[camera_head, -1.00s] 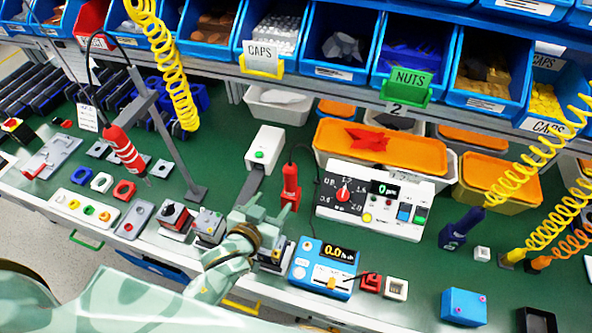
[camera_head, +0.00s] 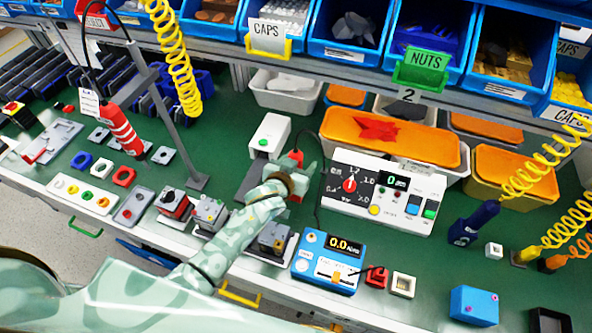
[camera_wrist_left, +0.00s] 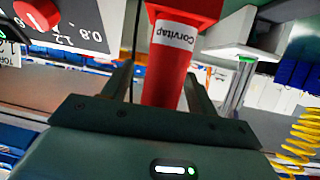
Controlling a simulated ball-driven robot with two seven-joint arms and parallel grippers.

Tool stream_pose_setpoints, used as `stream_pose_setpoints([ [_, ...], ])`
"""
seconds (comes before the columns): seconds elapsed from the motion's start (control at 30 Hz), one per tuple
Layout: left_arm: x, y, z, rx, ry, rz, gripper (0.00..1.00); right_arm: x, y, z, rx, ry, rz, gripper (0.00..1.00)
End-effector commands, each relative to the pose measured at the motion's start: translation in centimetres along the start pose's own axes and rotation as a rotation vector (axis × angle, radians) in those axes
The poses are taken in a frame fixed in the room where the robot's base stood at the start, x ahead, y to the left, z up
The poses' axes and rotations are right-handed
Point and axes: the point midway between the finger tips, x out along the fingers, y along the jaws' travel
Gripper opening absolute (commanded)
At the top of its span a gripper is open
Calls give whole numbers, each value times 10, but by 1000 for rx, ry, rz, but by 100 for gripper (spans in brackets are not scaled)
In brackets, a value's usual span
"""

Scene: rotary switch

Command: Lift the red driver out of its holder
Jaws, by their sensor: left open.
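A red driver (camera_head: 297,156) stands upright behind the row of small boxes, left of the white control unit (camera_head: 385,192). Only its top shows in the head view, because my left gripper (camera_head: 298,176) covers the rest. In the left wrist view the red driver (camera_wrist_left: 166,75) has a white "Corvitap" label. It sits between the two open fingers of my left gripper (camera_wrist_left: 160,88), with a gap at least on the left side. Its lower end and its holder are hidden. My right gripper is not in view.
Another red striped driver (camera_head: 123,130) hangs from a stand on the left. A blue meter (camera_head: 328,262) and small boxes (camera_head: 210,213) line the front. A white device (camera_head: 269,136) stands behind my arm.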

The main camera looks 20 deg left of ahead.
Motion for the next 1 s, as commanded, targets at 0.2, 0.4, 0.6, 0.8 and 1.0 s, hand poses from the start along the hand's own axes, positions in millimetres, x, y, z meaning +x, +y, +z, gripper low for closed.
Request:
stream_pose_setpoints([
  [0.2, 0, 0, 0, 0, 0, 0, 55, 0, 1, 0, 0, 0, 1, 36],
  [0.4, 0, 0, 0, 0, 0, 0, 0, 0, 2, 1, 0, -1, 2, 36],
  [0.6, 0, 0, -2, -1, 2, 1, 0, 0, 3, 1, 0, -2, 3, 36],
  [0.8, -8, 0, -22, 0, 6, 0, 0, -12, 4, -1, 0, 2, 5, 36],
  [1.0, -25, 0, -65, -2, 8, 0, 0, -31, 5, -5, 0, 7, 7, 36],
])
